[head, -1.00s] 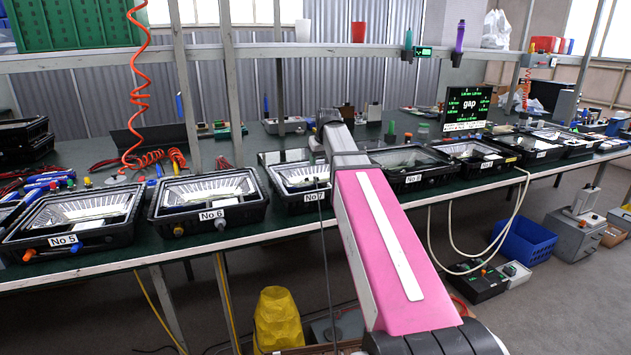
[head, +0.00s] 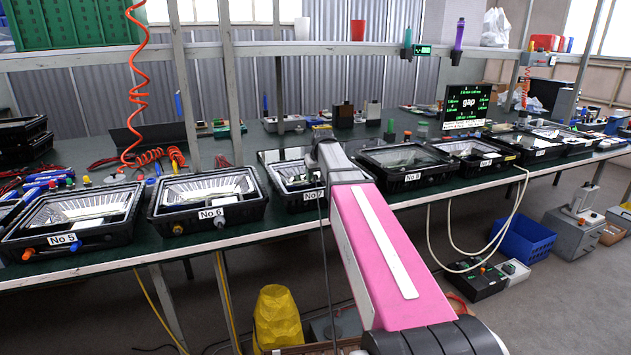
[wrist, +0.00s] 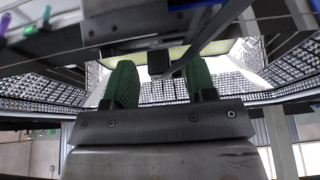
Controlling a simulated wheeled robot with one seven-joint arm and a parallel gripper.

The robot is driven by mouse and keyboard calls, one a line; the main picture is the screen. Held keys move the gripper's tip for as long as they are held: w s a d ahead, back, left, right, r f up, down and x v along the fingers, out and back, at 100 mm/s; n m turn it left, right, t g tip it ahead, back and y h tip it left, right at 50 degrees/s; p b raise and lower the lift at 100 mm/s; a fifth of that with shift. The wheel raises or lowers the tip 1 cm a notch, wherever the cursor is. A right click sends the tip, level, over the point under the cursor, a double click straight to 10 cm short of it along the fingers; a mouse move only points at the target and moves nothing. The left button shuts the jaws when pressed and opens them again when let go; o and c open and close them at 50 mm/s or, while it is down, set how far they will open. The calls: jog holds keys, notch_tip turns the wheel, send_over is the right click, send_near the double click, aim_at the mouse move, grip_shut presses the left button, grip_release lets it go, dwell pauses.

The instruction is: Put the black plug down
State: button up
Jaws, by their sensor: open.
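My gripper (wrist: 160,85) shows in the wrist view as two green fingers standing apart. A small dark block (wrist: 158,62), which looks like the black plug, shows between and beyond the fingertips. I cannot tell whether it touches a finger or what it rests on. In the head view my arm reaches over the floodlight housing No 7 (head: 284,178), and the arm hides the fingers and the plug. A bright, gridded reflector surface (wrist: 70,92) fills much of the wrist view behind the fingers.
Housing No 6 (head: 208,215) stands to the left and housing No 8 (head: 405,178) to the right, both close to No 7. An orange coiled hose (head: 134,80) hangs at the left. A monitor reading "gap" (head: 468,104) stands at the back right.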

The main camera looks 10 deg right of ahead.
grip_shut()
jog(key=shift+r, duration=0.15)
